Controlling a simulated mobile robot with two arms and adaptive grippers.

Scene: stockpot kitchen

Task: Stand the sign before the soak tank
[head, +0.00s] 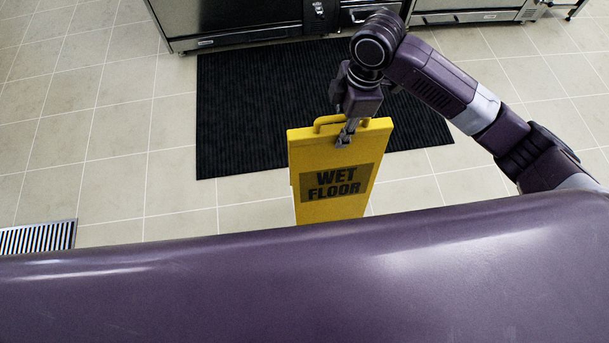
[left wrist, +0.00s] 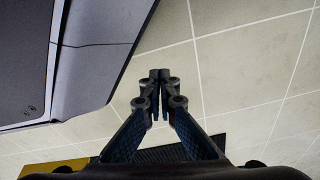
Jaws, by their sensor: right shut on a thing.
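The yellow wet floor sign (head: 309,154) is upright in the head view, slightly tilted, its lettered face toward me. Its lower end is hidden behind my purple body, so I cannot tell whether it touches the floor. My right gripper (head: 347,134) is shut on the sign at its top edge, by the handle. A yellow patch, perhaps the sign (left wrist: 50,166), shows at the lower left of the left wrist view. My left gripper (left wrist: 159,76) is shut and empty there, its fingertips together. I cannot tell which steel unit is the soak tank.
A black ribbed mat (head: 240,107) lies beyond the sign, before a steel unit (head: 237,18). Another steel unit (head: 470,12) stands at the top right. A floor grate (head: 38,237) is at the left. Bare tiles are free left of the mat.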

